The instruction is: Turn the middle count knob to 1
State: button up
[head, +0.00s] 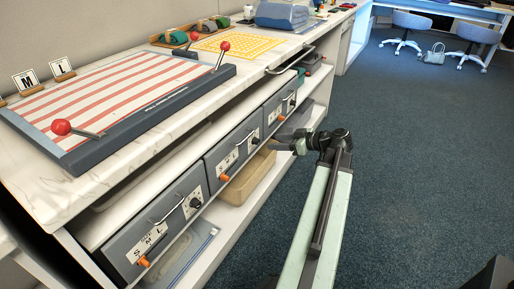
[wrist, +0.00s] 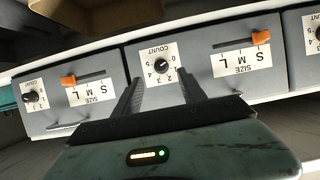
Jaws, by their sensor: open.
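The middle count knob (wrist: 162,66) is a small black dial on a white COUNT plate, upside down in the wrist view. It shows a pale pointer mark; its exact reading is too small to tell. In the head view it is a dark dot (head: 255,141) on the middle grey unit (head: 226,152). My gripper (wrist: 160,77) is open, its two fingers pointing at the plate. The knob appears between the fingertips, and no contact shows. In the head view my gripper (head: 282,143) is right of the middle unit.
Orange size sliders (wrist: 261,37) sit on the same row of units. Another count knob (wrist: 30,96) is at the left in the wrist view. The white counter (head: 110,180) overhangs the units. A tan bin (head: 247,180) lies below. Carpet floor (head: 420,190) on the right is clear.

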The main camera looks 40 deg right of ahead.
aim_at(256, 141)
jog(key=b+x, duration=0.3)
jog(key=x, duration=0.5)
jog(key=shift+s, duration=0.1)
grip_shut()
